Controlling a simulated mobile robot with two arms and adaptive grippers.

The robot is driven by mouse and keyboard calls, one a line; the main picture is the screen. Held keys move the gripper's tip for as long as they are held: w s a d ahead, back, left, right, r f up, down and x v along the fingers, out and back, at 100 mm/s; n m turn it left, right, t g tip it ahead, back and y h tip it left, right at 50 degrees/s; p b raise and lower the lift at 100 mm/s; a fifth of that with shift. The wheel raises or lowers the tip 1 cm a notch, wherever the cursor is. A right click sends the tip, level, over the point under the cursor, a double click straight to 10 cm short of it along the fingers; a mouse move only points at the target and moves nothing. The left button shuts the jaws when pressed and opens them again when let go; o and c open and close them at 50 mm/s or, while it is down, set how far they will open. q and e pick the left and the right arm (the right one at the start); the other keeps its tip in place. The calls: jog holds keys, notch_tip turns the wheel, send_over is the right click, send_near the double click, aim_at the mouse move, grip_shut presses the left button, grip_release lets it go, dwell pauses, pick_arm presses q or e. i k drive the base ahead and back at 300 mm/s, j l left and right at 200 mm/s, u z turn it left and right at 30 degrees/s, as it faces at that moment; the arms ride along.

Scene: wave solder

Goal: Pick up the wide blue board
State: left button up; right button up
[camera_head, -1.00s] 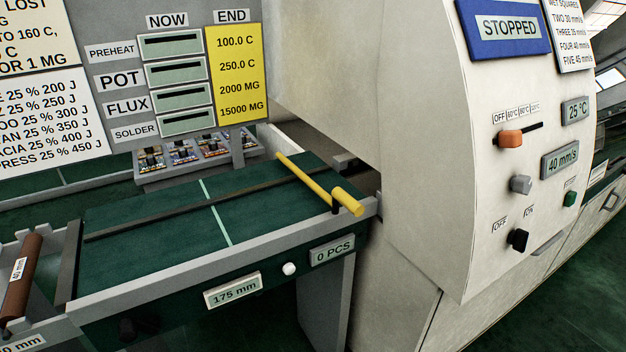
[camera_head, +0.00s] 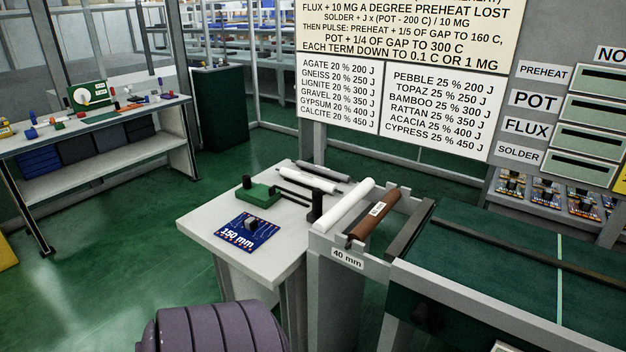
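A blue board (camera_head: 250,231) marked 150 mm lies flat on a small grey-white table (camera_head: 205,227) left of the conveyor, near the table's front left edge. A grey block-like part stands on the board. Other boards (camera_head: 546,190) sit in a rack at the right. Neither of my grippers is in view.
A green and black tool (camera_head: 262,194) and a white roller (camera_head: 312,176) lie behind the board. A white roller (camera_head: 345,207) and a brown roller (camera_head: 373,216) adjoin the conveyor (camera_head: 490,262). A workbench (camera_head: 95,122) stands at the left, with open green floor between.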

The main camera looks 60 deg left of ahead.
aim_at(248, 232)
jog(key=u, duration=2.5)
jog(key=i+j+u, duration=0.1)
jog(key=i+j, duration=0.15)
jog(key=i, duration=0.25)
jog(key=i+j+u, duration=0.1)
jog(key=i, duration=0.4)
jog(key=j, duration=0.05)
